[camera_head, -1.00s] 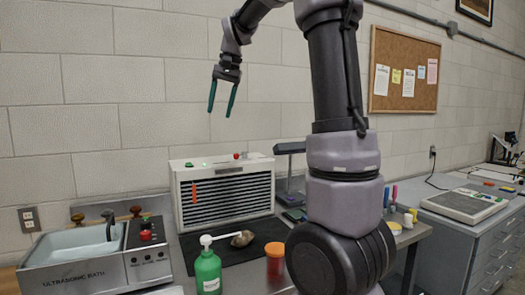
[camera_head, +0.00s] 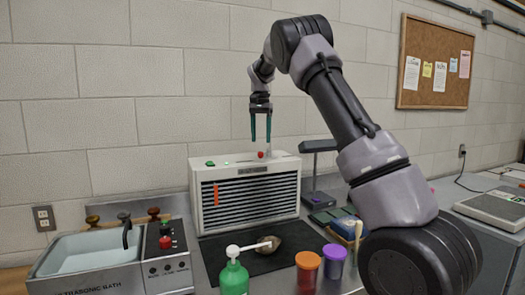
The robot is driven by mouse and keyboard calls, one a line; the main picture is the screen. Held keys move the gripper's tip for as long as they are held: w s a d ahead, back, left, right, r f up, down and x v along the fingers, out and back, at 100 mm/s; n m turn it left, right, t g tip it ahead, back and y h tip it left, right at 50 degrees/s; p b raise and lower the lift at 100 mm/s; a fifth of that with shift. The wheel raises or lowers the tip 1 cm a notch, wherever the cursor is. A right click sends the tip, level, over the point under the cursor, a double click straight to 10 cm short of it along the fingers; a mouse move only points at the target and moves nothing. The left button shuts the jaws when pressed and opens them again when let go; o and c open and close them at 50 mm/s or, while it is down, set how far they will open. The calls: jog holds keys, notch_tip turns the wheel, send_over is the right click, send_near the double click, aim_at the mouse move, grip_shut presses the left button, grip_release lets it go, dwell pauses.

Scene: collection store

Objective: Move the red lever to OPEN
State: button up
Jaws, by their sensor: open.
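A white slatted box (camera_head: 295,190) stands on the bench against the wall. A small red knob (camera_head: 261,154) sticks up from its top panel, beside dark markings too small to read. An orange-red upright strip (camera_head: 216,194) shows on its front grille. I cannot tell for sure which of the two is the lever, nor which setting it is at. My gripper (camera_head: 261,139) points down with its two green fingers apart and empty. In the picture its tips are just above the red knob, one to each side; the depth gap is unclear.
An ultrasonic bath (camera_head: 165,272) stands at left. A green pump bottle (camera_head: 234,279), a brown lump (camera_head: 270,244) on a black mat (camera_head: 213,252), an orange-lidded jar (camera_head: 307,272) and a purple jar (camera_head: 334,262) stand in front. A dark stand (camera_head: 318,146) is right of the box.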

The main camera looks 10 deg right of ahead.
jog(key=shift+a+f, duration=0.1)
jog(key=shift+f, duration=2.7)
grip_shut()
